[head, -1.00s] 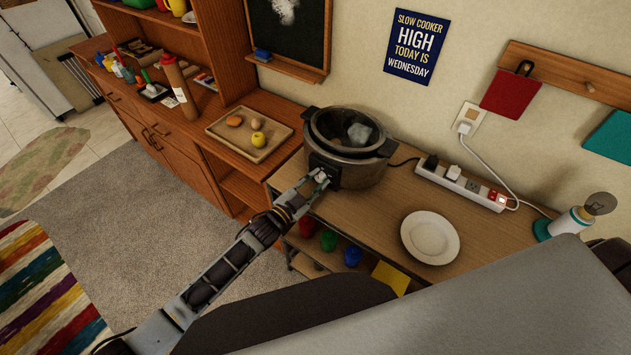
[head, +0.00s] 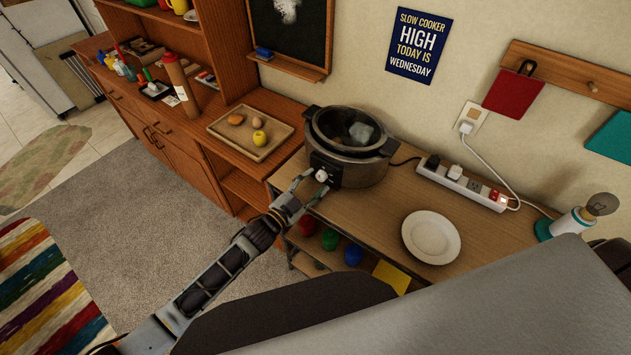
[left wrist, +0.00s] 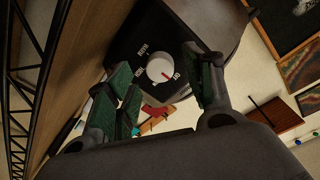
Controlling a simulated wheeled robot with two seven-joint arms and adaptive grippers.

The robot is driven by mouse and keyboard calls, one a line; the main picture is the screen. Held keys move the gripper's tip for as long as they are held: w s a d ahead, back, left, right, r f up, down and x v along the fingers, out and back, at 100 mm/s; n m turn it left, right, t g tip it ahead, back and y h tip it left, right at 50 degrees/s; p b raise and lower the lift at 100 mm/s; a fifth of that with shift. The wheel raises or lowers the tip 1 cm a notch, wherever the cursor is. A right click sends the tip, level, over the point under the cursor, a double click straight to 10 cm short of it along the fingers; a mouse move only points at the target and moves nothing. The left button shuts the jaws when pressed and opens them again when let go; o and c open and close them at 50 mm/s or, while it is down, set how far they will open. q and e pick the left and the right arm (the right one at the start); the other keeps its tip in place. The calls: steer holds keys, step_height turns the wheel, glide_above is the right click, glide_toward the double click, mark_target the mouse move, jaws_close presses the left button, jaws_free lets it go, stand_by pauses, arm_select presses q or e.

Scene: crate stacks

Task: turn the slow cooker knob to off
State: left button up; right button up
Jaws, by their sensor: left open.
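The slow cooker (head: 350,170) stands at the left end of the wooden table, its dark control panel facing my left arm. Its white knob (head: 321,176) is on that panel. In the left wrist view the knob (left wrist: 160,69) is round, with a red mark pointing right and slightly down, toward a label too small to read surely. My left gripper (head: 311,188) is open just in front of the panel. In the left wrist view its green-padded fingers stand on both sides of the knob, apart from it as far as I can tell. My right gripper is not in view.
A wooden tray (head: 227,140) with food lies on the cabinet to the left. A white plate (head: 431,238) and a power strip (head: 450,181) are on the table to the right. A wall sign (head: 417,44) reads "Slow cooker high today is Wednesday". Coloured items sit on the shelf below.

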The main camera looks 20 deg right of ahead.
arm_select(q)
steer(key=v, duration=1)
stand_by(0.8)
